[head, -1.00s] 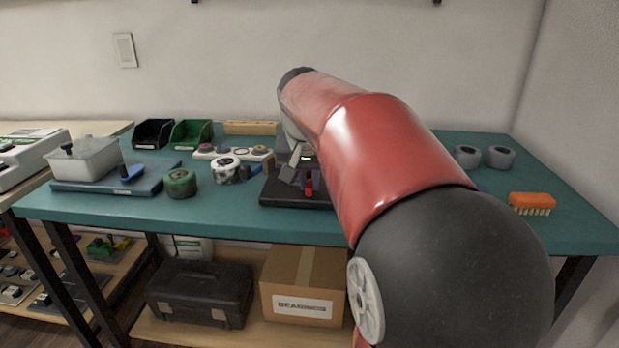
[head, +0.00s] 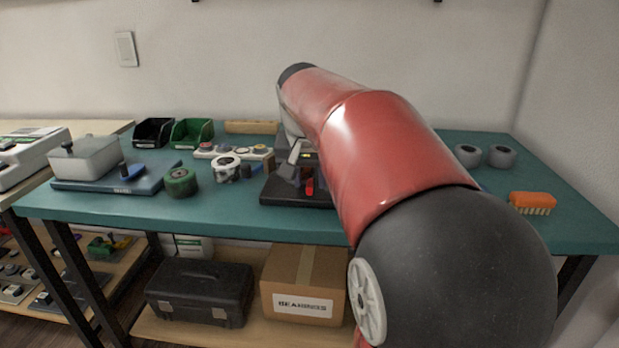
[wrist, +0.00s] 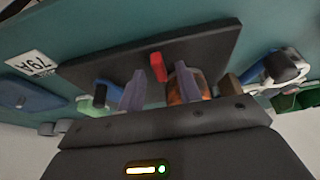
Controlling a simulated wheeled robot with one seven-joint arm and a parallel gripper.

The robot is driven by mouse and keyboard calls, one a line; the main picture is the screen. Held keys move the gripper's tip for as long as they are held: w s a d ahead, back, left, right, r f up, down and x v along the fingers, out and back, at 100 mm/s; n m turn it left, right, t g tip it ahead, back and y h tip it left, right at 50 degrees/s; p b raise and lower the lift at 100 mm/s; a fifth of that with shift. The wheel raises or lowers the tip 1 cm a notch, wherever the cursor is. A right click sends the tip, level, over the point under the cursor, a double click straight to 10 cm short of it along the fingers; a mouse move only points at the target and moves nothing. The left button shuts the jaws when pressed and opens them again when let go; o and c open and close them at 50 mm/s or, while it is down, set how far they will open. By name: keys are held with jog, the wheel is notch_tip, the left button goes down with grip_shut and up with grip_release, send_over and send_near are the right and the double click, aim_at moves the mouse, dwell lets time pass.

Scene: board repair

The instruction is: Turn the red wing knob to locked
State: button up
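The red wing knob (head: 309,186) stands on a black board (head: 285,195) near the table's front middle. In the wrist view the red knob (wrist: 158,67) shows upright against the black board (wrist: 215,45), in the gap between my fingertips. My gripper (wrist: 160,72) is open, with a grey finger on each side of the knob in the picture and visible space to both. I cannot tell how far the fingertips are from it in depth. In the head view my gripper (head: 297,160) is just above and behind the knob, partly hidden by my arm.
An orange-brown part (wrist: 176,94) shows behind the right finger. Left of the board are a white tape roll (head: 225,168), a green roll (head: 180,182) and a tray on a blue base (head: 110,186). An orange brush (head: 532,201) and grey rolls (head: 501,157) lie right.

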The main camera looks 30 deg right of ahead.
jog(key=v, duration=0.7)
jog(key=shift+s+r, duration=0.1)
jog(key=s+a+f+n+t+y, duration=0.1)
jog(key=s+a+f+n, duration=0.2)
jog(key=s+a+f, duration=0.3)
jog(key=s+a+f+n+t+y, duration=0.1)
jog(key=s+a+f+n, duration=0.3)
jog(key=s+f, duration=0.7)
jog(key=shift+s+a+y, duration=0.3)
jog(key=shift+s+a, duration=0.25)
jog(key=shift+a, duration=0.65)
